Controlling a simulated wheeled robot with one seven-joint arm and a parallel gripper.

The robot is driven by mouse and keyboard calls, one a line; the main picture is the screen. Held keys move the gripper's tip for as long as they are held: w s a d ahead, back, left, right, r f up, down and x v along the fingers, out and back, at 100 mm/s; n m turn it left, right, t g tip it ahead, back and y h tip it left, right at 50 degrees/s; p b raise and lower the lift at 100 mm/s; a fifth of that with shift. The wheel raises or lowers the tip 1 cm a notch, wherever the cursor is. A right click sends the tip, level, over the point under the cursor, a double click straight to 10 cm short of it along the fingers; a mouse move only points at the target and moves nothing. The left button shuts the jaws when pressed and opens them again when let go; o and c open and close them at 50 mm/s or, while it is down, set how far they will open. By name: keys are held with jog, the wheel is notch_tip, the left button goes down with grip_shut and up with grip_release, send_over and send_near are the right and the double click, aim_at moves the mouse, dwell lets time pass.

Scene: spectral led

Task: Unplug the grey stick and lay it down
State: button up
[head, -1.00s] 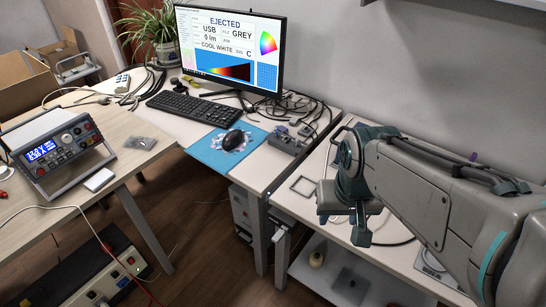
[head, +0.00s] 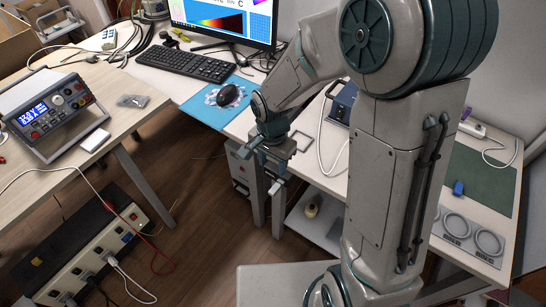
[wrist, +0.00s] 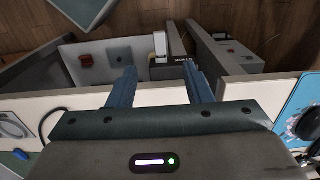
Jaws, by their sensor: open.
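My gripper (wrist: 160,72) is open, its two teal fingers apart with nothing between them. In the wrist view a small pale grey-white block (wrist: 160,45), possibly the grey stick, stands beyond and between the fingertips, apart from both. It is beside a dark labelled unit (wrist: 183,62) under the table edge; I cannot tell whether it is plugged in. In the head view my gripper (head: 262,158) hangs at the front edge of the right table, near the gap between the tables. The stick cannot be made out clearly there.
A green mat (head: 480,178) has bare room; a grey plate with rings (head: 470,236) lies nearer. A mouse (head: 229,95) rests on a blue pad. A lower shelf (wrist: 83,45) shows below the edge.

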aim_at(273, 191)
notch_tip(273, 191, down, 13)
jog(key=shift+r+b, duration=0.15)
jog(key=shift+b, duration=0.4)
grip_shut()
